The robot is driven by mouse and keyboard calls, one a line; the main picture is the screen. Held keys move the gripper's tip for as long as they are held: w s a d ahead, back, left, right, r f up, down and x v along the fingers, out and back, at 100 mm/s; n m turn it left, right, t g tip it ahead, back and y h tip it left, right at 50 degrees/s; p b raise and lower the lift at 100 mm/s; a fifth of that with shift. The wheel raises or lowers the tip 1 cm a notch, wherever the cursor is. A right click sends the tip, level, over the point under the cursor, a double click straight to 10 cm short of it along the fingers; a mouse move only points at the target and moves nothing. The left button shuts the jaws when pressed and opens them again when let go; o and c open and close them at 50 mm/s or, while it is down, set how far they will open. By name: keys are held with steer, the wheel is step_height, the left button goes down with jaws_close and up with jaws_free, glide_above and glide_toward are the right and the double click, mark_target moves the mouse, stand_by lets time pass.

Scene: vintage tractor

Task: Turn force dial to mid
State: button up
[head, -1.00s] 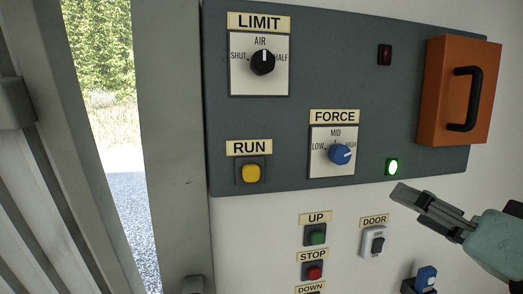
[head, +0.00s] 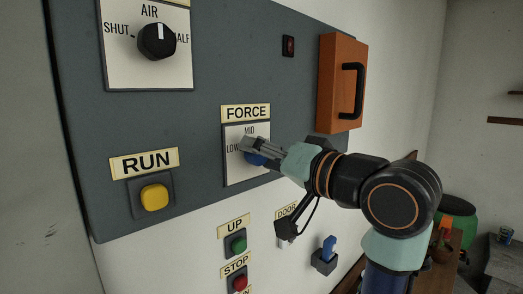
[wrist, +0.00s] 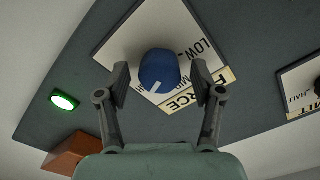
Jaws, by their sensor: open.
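The blue force dial (head: 256,160) sits on its white plate (head: 232,172) under the FORCE label (head: 246,113). My gripper (head: 245,148) is at the dial and hides much of it in the head view. In the wrist view, the dial (wrist: 158,68) lies between the two open fingers of my gripper (wrist: 160,82), with a visible gap on each side. The dial's white pointer line aims lower left there, on the side away from LOW. The HIGH mark is mostly hidden behind a finger.
The black limit dial (head: 157,41) and yellow RUN button (head: 154,197) are to the left. The orange box (head: 341,84) with a black handle stands out at upper right. The green UP button (head: 238,245) and red STOP button (head: 240,283) are below.

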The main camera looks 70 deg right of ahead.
steer(key=shift+w, duration=0.1)
steer(key=shift+c, duration=0.4)
steer(key=c, duration=1.1)
steer(key=shift+o, duration=0.2)
steer(key=shift+n, duration=0.3)
steer(key=n, duration=0.9)
steer(key=shift+n+b, duration=0.3)
steer(key=shift+b, duration=0.05)
steer(key=shift+n, duration=2)
